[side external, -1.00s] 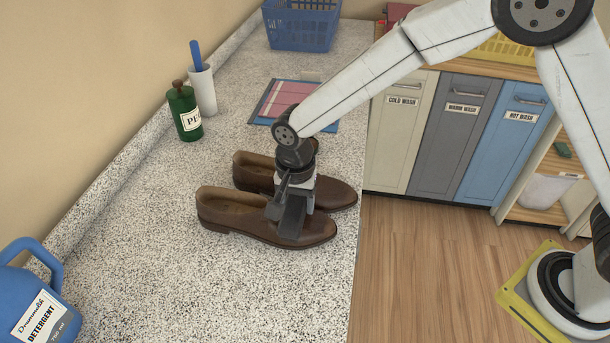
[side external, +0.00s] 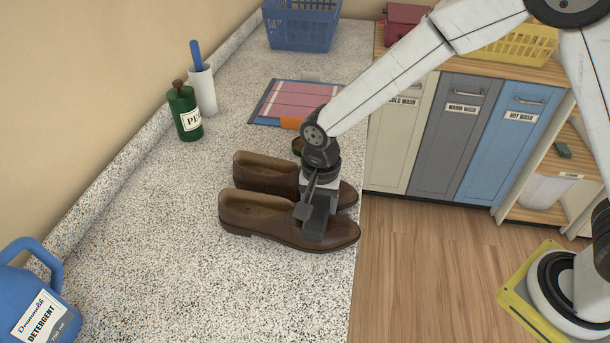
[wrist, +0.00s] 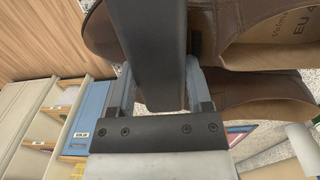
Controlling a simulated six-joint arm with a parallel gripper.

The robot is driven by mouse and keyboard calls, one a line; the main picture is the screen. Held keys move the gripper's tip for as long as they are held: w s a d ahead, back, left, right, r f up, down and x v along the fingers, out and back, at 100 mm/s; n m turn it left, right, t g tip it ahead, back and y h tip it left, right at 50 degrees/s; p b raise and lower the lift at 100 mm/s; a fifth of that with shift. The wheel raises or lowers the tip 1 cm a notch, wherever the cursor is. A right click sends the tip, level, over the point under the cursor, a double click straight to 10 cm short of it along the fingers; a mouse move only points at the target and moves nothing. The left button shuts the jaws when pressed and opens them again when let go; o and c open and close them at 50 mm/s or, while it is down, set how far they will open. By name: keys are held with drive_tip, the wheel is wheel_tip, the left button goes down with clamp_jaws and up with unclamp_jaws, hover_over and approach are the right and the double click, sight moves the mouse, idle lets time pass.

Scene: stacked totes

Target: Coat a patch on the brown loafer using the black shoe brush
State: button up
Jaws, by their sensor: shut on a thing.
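Two brown loafers stand side by side on the speckled counter, toes to the right. The nearer loafer (side external: 258,218) has its toe at the counter's right edge. The farther loafer (side external: 262,172) is partly hidden behind my gripper. My gripper (side external: 318,200) is over the front part of the nearer loafer, shut on the black shoe brush (side external: 317,222). The brush is low against the loafer's upper; its bristle contact is hidden. In the wrist view the brush (wrist: 150,50) is a dark block between the fingers, with brown leather (wrist: 250,20) behind it.
A dark round item (side external: 297,145) shows behind my gripper, near a pink-and-blue mat (side external: 300,100) with an orange item (side external: 291,123). A green bottle (side external: 184,112), white holder (side external: 202,90), blue basket (side external: 302,25) and detergent jug (side external: 38,300) stand around. The front counter is clear.

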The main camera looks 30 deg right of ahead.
drive_tip(key=shift+s+d, duration=0.75)
drive_tip(key=shift+s, duration=0.05)
drive_tip(key=shift+w+a, duration=0.55)
drive_tip(key=shift+w+a+r, duration=0.75)
drive_tip(key=shift+w+a, duration=0.25)
drive_tip(key=shift+a, duration=0.1)
drive_tip(key=shift+w+a+r, duration=0.2)
drive_tip(key=shift+w+a, duration=0.85)
drive_tip(key=shift+w+a+r, duration=0.2)
drive_tip(key=shift+r, duration=0.05)
drive_tip(key=shift+s+d+r, duration=0.1)
drive_tip(key=shift+r, duration=3.05)
